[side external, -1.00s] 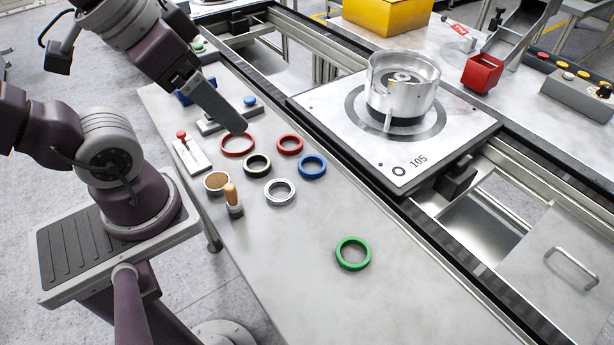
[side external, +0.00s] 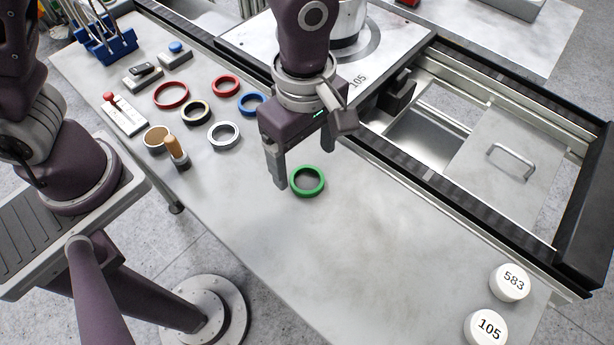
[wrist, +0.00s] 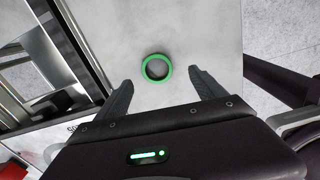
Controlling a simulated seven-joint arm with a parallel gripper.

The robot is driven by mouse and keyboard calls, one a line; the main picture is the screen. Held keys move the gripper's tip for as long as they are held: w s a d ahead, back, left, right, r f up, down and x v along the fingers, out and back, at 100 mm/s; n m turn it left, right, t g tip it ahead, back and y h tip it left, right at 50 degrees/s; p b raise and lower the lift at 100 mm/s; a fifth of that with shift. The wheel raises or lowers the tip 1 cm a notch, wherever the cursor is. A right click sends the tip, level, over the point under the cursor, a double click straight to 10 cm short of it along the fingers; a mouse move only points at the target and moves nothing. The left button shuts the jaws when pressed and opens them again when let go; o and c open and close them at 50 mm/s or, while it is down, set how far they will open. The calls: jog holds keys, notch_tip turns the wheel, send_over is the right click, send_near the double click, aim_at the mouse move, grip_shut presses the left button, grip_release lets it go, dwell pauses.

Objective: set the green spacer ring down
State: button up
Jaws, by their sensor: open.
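The green spacer ring (side external: 308,194) lies flat on the grey bench top (side external: 250,240), in the clear part to the right of the other rings. My gripper (side external: 304,168) is open and points down over it in the side view. One finger is just left of the ring and the other is behind it. In the wrist view the green ring (wrist: 142,70) lies a little ahead of the gap between the open fingertips (wrist: 161,80). Bench shows between the ring and each finger, and nothing is held.
Red, black, blue and silver rings (side external: 223,146) lie to the left, with a wooden-handled tool (side external: 174,150). White discs marked 583 (side external: 509,283) and 105 (side external: 486,327) are at the lower right. The front middle bench is clear.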

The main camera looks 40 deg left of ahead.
aim_at(308, 184)
jog(key=f, duration=0.5)
jog(key=shift+w+f, duration=0.3)
jog(key=shift+w, duration=0.05)
jog(key=c, duration=1.6)
jog(key=shift+o, duration=0.2)
notch_tip(308, 184, up, 10)
jog(key=w+a+f+m, duration=0.1)
jog(key=w+a+m, duration=0.1)
jog(key=a+m, duration=0.3)
jog(key=w+a+f+m, duration=0.2)
jog(key=a+m, duration=0.4)
jog(key=a, duration=0.4)
jog(key=w+a+f+m, duration=0.1)
jog(key=w+a+m, duration=0.3)
jog(key=a, duration=0.4)
jog(key=shift+w+a+f+m, duration=0.15)
jog(key=shift+f+m, duration=0.25)
jog(key=shift+m, duration=0.5)
jog(key=s+a+r+m, duration=0.1)
jog(key=s+a+r, duration=0.5)
jog(key=s+a, duration=0.6)
jog(key=f, duration=0.3)
jog(key=a+f, duration=0.1)
jog(key=f, duration=0.5)
jog(key=shift+w+a+f, duration=0.2)
jog(key=shift+f, duration=0.15)
